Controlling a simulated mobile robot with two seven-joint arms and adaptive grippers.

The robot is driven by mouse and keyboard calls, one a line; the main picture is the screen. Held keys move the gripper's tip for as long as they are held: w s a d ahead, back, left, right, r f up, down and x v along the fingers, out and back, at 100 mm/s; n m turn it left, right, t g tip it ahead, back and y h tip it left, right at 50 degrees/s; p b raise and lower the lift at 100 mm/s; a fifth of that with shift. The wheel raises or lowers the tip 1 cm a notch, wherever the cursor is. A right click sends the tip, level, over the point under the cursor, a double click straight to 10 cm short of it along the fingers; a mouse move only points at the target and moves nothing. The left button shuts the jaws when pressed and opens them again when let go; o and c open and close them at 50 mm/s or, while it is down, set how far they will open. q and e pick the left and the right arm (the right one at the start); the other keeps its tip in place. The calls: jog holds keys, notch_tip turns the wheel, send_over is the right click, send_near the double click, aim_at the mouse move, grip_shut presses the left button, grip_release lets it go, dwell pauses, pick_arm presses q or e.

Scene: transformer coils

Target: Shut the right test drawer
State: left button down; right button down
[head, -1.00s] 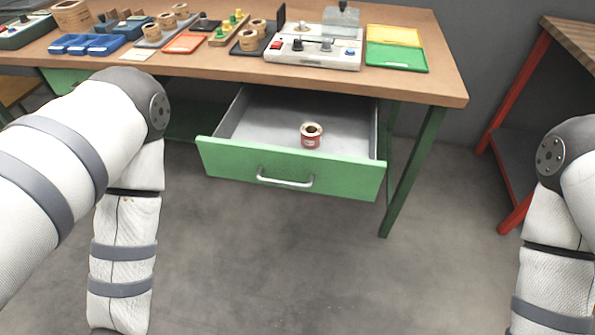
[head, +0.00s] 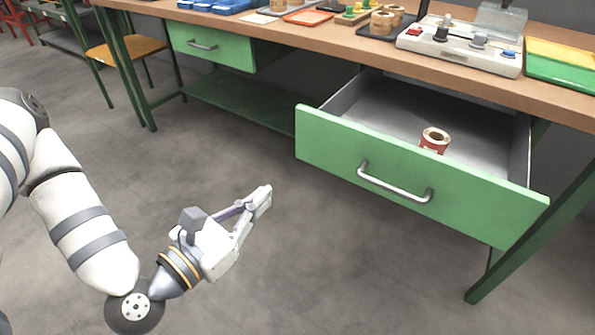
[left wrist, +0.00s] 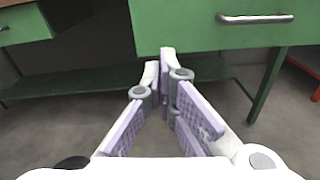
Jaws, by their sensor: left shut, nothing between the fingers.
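The right test drawer (head: 325,149) is pulled well out from under the workbench. It has a green front with a silver bar handle (head: 394,184) and a grey inside. A red-labelled coil (head: 434,140) stands inside it. My left gripper (head: 266,192) is shut and empty, in front of the drawer and to the left of its front, apart from it. In the left wrist view the fingers (left wrist: 166,55) are together, with a green drawer front and its handle (left wrist: 254,18) above and to the right. My right gripper is out of view.
The workbench top (head: 320,33) carries a tester (head: 460,48), a yellow and green tray (head: 562,68), blue bins and coils. A stool (head: 127,48) stands far left. The floor before the drawer is clear.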

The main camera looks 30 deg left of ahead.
aim_at(308, 138)
pick_arm(q)
jog(key=shift+n+t+y, duration=0.3)
jog(key=shift+n, duration=0.4)
jog(key=w, duration=0.4)
jog(key=w+r, duration=0.1)
jog(key=w, duration=0.9)
jog(key=shift+w+a+r+p, duration=0.2)
jog(key=shift+a+p, duration=0.1)
